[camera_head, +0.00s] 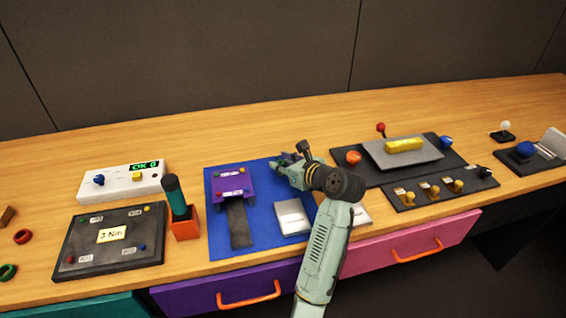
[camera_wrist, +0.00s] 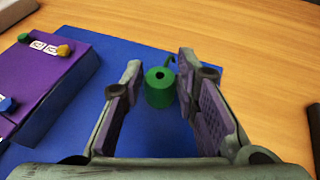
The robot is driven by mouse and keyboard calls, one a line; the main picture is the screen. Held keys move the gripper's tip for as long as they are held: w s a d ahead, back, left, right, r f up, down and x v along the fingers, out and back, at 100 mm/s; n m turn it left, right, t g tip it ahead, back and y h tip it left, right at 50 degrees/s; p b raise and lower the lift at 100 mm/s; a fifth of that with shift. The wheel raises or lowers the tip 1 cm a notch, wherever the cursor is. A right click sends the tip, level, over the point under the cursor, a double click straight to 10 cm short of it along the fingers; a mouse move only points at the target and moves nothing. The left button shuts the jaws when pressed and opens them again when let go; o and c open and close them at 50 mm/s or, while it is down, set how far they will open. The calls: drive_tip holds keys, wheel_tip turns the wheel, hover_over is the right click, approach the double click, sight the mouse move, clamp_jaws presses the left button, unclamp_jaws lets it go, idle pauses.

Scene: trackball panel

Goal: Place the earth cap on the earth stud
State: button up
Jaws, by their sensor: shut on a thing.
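A green cap (camera_wrist: 160,92), a short cylinder with a dark hole in its top, sits between my fingertips in the wrist view. My gripper (camera_wrist: 162,82) is shut on it, over the blue mat (camera_wrist: 80,135). In the head view my gripper (camera_head: 283,163) is at the right of the purple block (camera_head: 233,184), and the cap is too small to make out. A thin green hook shows just behind the cap. The purple block (camera_wrist: 60,75) carries small coloured knobs, among them a green one (camera_wrist: 24,38). I cannot tell which part is the earth stud.
A dark panel (camera_head: 110,215) and an orange holder (camera_head: 185,225) with a green-handled tool stand to the left. A white plate (camera_head: 291,217) lies on the blue mat (camera_head: 262,241). Control panels stand to the right; bare wood (camera_head: 200,135) lies behind.

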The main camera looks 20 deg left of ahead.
drive_tip(key=o, duration=0.8)
drive_tip(key=shift+f, duration=0.1)
drive_tip(key=shift+o, duration=0.2)
